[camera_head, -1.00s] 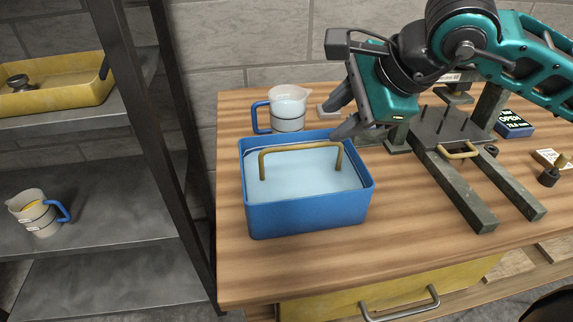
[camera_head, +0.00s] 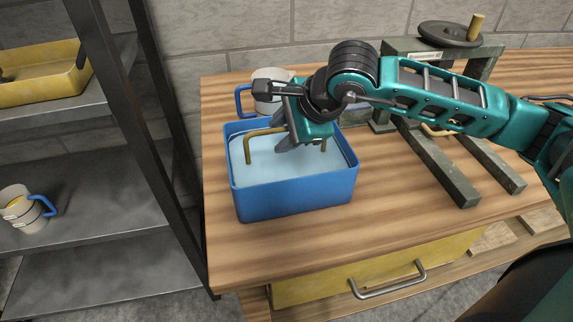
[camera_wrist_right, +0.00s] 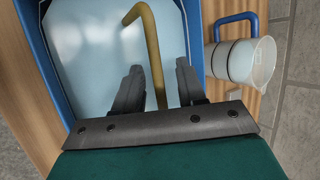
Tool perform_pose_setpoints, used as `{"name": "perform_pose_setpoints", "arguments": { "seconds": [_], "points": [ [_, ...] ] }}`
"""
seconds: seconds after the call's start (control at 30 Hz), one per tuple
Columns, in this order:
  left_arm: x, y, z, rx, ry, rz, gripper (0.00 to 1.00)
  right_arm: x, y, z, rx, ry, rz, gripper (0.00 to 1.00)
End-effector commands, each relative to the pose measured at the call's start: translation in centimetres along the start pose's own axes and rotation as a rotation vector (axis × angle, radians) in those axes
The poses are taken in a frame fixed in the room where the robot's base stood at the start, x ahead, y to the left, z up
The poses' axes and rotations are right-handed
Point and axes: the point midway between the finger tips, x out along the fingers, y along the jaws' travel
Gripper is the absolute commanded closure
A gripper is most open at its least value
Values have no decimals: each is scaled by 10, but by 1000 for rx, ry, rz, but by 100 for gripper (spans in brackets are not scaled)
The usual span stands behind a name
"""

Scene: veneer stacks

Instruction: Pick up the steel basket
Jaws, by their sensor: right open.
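A brass-coloured arched handle (camera_head: 263,132) stands up out of pale blue liquid (camera_head: 285,172) in a blue tub (camera_head: 297,198) on the wooden bench. Any basket below the handle is hidden; I see no steel body. My right gripper (camera_head: 302,145) is low over the tub, at the right part of the handle. In the right wrist view the gripper (camera_wrist_right: 159,68) is open, its fingers on either side of the handle (camera_wrist_right: 151,42), with gaps showing. My left gripper is not in view.
A measuring jug (camera_head: 271,92) with a blue handle stands right behind the tub. A dark metal press (camera_head: 438,160) stands to the right, under my arm. A metal shelf (camera_head: 110,215) is at the left. The bench (camera_head: 260,250) is clear in front of the tub.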

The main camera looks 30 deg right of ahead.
Motion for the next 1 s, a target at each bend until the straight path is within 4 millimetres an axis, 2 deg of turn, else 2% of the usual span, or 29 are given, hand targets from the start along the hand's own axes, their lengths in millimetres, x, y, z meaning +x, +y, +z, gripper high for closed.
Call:
{"name": "perform_pose_setpoints", "arguments": {
  "seconds": [0.1,0.3,0.7,1.0],
  "points": [
    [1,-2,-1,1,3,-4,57,6,0,0,-1,-1,0,60],
    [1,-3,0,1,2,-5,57,6,0,0,-2,-1,-1,61],
    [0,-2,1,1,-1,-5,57,6,0,0,-1,0,0,99],
    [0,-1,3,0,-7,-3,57,6,0,0,-2,0,0,100]
  ]
}}
